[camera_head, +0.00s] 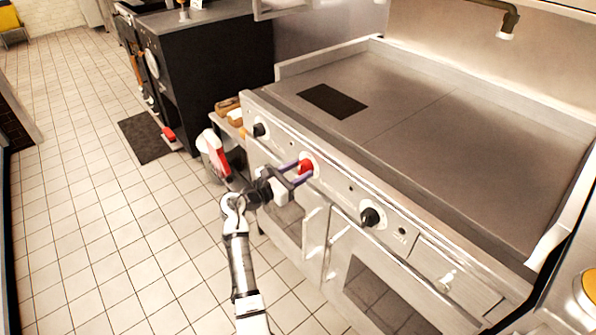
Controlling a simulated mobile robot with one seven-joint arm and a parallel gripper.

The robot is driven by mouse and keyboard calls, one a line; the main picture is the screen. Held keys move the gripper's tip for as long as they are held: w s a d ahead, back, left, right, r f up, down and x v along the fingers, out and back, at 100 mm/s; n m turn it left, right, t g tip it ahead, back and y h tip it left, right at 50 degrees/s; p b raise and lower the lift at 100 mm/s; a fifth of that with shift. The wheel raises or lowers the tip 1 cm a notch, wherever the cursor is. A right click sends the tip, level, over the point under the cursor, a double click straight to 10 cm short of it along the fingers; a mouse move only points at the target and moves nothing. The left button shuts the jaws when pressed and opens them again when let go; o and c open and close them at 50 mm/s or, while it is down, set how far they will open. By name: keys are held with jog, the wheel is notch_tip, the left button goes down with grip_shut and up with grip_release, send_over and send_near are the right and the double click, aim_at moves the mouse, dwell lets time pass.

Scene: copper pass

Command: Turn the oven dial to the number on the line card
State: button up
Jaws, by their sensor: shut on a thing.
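The oven (345,212) has a steel front panel with a row of dials under a flat griddle top. A red dial (306,166) sits on the panel between two black dials, one at the left (259,130) and one at the right (370,217). My gripper (302,173) reaches the panel from the lower left, and its fingers are shut on the red dial. The fingers hide part of the dial, and its number marks are too small to read. I cannot make out a line card in this view.
Oven doors with bar handles (335,238) are below the panel. A dark mat (146,137) lies on the tiled floor near a black counter (215,70). The floor at left is mostly open.

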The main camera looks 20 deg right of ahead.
jog(key=m+b, duration=0.1)
jog(key=m, duration=0.4)
jog(key=shift+f, duration=0.1)
jog(key=shift+m+b, duration=1.1)
jog(key=shift+m, duration=0.9)
jog(key=o, duration=1)
jog(key=shift+a, duration=0.15)
jog(key=b+v, duration=0.2)
jog(key=v, duration=1.1)
jog(key=shift+s+a, duration=0.15)
jog(key=shift+a, duration=0.15)
